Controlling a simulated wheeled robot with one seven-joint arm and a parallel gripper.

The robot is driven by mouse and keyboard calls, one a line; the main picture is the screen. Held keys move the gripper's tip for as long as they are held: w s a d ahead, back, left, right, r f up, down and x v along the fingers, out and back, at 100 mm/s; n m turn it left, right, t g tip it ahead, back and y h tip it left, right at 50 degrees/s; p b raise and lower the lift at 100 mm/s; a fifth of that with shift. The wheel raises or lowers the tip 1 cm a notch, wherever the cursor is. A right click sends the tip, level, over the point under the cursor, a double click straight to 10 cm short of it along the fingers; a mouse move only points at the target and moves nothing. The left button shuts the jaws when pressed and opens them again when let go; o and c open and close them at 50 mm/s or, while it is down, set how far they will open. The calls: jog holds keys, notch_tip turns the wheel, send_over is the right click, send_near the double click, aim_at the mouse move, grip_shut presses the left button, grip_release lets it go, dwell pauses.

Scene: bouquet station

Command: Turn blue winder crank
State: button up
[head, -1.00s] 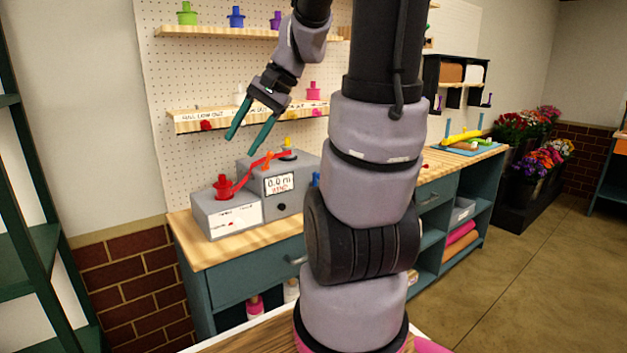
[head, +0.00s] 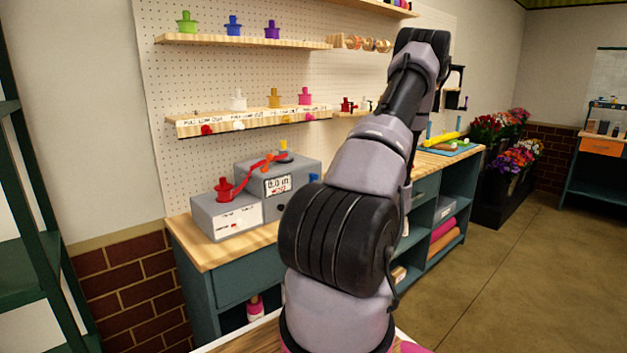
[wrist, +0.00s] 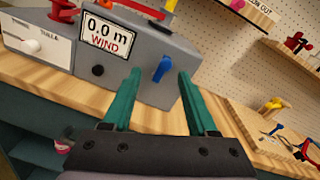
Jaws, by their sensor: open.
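The blue winder crank (wrist: 162,69) sticks out from the side of the grey winder box (wrist: 152,45) in the wrist view. In the head view the blue crank (head: 313,178) shows as a small spot at the box's right edge. My gripper (wrist: 159,76) is open and empty, with its two teal fingers pointing at the box. The crank appears between the fingertips; I cannot tell how far in front of them it is. The box's display (wrist: 108,32) reads "0.0 m WIND". In the head view my arm hides my gripper.
A smaller grey box (head: 225,213) carries a red spool (head: 224,189), with red ribbon (head: 262,163) running to the winder's top. Shelves of coloured spools (head: 240,118) hang behind on the pegboard. Loose tools (wrist: 303,150) lie on the bench to the right in the wrist view.

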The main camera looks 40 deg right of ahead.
aim_at(317, 177)
jog(key=shift+m+h, duration=0.4)
jog(key=shift+h, duration=0.1)
jog(key=w, duration=0.6)
jog(key=w+f, duration=0.1)
jog(key=w, duration=0.3)
jog(key=shift+d, duration=0.15)
grip_shut()
